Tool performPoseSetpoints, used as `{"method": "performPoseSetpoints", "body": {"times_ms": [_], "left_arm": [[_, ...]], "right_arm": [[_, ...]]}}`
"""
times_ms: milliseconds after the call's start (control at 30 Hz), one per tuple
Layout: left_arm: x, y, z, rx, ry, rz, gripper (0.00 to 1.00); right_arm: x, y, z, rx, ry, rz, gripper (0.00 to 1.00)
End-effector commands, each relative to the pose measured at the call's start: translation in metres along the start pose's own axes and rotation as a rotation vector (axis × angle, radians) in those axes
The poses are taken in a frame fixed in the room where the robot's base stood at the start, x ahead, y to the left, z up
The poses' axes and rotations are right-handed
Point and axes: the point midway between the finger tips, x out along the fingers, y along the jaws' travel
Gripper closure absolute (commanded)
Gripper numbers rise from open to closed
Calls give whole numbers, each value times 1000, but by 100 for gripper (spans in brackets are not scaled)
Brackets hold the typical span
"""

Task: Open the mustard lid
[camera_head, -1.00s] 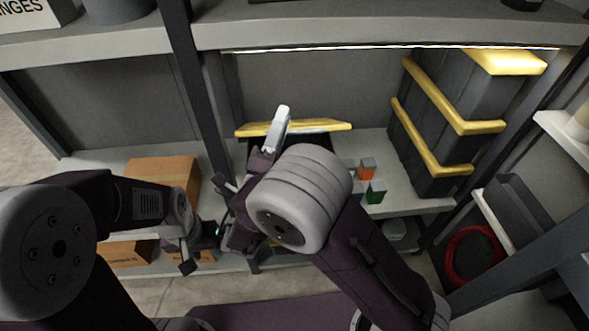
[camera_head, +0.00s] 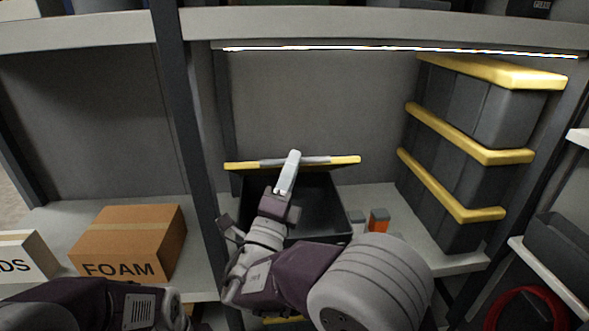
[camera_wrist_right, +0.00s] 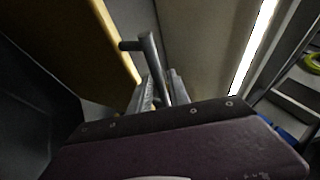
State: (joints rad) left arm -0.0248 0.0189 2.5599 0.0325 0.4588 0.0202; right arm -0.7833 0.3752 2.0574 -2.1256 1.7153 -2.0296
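The mustard lid (camera_head: 345,160) belongs to a dark open bin (camera_head: 322,207) on the shelf. The lid stands raised at the bin's back, and the dark inside shows below it. My right gripper (camera_head: 292,165) is at the middle of the lid's edge, at its grey handle (camera_head: 312,160). In the right wrist view the fingers (camera_wrist_right: 160,90) lie on both sides of the grey handle bar (camera_wrist_right: 151,55), and the lid (camera_wrist_right: 110,40) is at upper left. They look shut on the bar. My left forearm shows at the lower left; its gripper is out of view.
A FOAM box (camera_head: 125,245) and a white box (camera_head: 25,257) stand left of a dark post (camera_head: 185,130). Orange (camera_head: 379,220) and grey small items sit right of the bin. Stacked yellow-lidded bins (camera_head: 470,150) stand farther right. An upper shelf (camera_head: 380,28) runs above.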

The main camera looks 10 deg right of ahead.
Motion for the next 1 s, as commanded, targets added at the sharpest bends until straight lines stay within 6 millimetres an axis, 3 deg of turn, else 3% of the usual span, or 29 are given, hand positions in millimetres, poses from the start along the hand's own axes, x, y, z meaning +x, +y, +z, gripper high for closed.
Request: {"method": "performPoseSetpoints", "body": {"times_ms": [133,400,433,500,1000], "left_arm": [[8,0,1,0,0,0,64],[8,0,1,0,0,0,64],[8,0,1,0,0,0,64],[8,0,1,0,0,0,64],[8,0,1,0,0,0,64]], "right_arm": [[16,1,-1,2,2,0,78],[20,0,1,0,-1,0,78],[20,0,0,0,-1,0,80],[20,0,0,0,-1,0,100],[20,-1,0,2,0,-2,100]]}}
